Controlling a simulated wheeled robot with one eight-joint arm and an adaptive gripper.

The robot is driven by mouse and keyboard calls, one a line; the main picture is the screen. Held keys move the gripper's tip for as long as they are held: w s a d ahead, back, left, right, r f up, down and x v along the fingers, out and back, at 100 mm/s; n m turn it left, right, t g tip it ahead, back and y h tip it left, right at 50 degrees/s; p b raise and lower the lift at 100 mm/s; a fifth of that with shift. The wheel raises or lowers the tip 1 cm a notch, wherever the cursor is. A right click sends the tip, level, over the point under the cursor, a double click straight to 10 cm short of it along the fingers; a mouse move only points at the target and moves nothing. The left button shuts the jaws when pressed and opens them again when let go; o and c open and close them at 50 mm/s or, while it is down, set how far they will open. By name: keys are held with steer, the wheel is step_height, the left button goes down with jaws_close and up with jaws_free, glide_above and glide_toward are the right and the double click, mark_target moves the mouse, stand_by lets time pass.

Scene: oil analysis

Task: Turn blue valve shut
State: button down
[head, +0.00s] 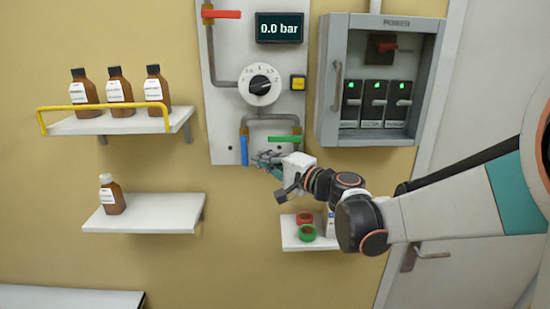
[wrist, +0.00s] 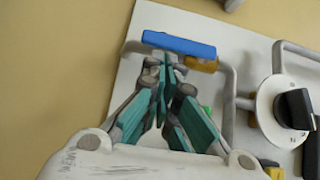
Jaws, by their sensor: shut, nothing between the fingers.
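The blue valve handle (head: 244,150) points straight down from the pipe on the left of the wall panel. It also shows in the wrist view (wrist: 180,44), lying just beyond my fingertips. My gripper (head: 262,158) is just right of the blue handle, in front of the panel. In the wrist view my gripper (wrist: 165,68) has its teal fingers closed together and empty, with the tips close to the handle. I cannot tell whether they touch it.
The green valve handle (head: 285,139) lies horizontal just above my gripper. A dial knob (head: 262,85), a red handle (head: 222,14) and a display reading 0.0 bar (head: 280,27) are higher up. A grey power box (head: 336,135) is at right. A small shelf (head: 292,242) is below.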

steer(key=shift+w+a, duration=0.1)
steer(key=shift+a, duration=0.05)
steer(key=a+b, duration=0.1)
steer(key=a+f+b, duration=0.1)
steer(key=b, duration=0.1)
steer(key=shift+a+f, duration=0.15)
steer(key=shift+f, duration=0.1)
stand_by(0.4)
